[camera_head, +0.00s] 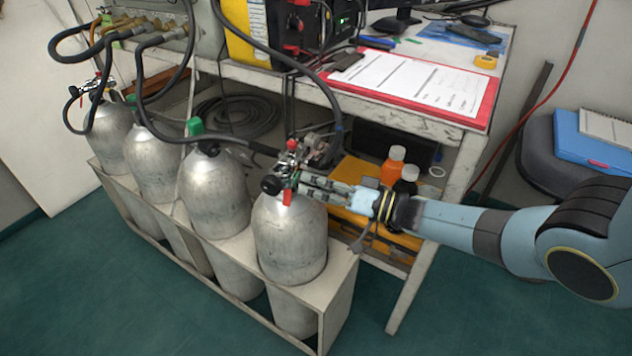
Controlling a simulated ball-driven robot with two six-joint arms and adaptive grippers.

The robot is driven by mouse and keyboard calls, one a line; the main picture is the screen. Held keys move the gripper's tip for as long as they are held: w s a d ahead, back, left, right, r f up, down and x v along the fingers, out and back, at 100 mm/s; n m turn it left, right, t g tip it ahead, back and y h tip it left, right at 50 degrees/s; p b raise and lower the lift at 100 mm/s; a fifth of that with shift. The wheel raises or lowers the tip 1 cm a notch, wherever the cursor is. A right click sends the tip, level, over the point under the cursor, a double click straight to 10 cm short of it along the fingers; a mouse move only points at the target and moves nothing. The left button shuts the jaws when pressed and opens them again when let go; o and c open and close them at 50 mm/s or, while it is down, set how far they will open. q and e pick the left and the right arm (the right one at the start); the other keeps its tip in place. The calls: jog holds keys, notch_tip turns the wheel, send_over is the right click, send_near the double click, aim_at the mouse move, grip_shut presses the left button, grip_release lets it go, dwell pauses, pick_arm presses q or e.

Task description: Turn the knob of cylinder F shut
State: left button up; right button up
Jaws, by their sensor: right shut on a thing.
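Several grey metal cylinders stand in a row in a pale rack. No letter is readable on them, so I cannot read which is F. My right gripper (302,184) reaches in from the right to the valve (289,166) on top of the nearest, rightmost cylinder (290,238). It is shut on the knob at the right side of this valve; the fingers mostly hide that knob. A black round part (270,185) sticks out on the valve's left side, and a red tag (287,196) hangs below. My left gripper is not in view.
A black hose (225,137) runs close behind the valve. A workbench (420,125) with a red clipboard (410,88) stands behind the arm. Orange and dark bottles (392,168) stand on the shelf below. The rack (338,290) borders open green floor in front.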

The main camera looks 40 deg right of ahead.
jog(key=m, duration=0.3)
jog(key=shift+m+p, duration=0.35)
jog(key=shift+m, duration=0.05)
jog(key=m, duration=0.4)
jog(key=shift+s+f+p, duration=0.1)
jog(key=shift+p, duration=0.2)
jog(key=shift+m, duration=0.4)
jog(key=o, duration=1.1)
jog(key=shift+o, duration=0.2)
jog(key=v, duration=1.2)
jog(key=shift+a, duration=0.2)
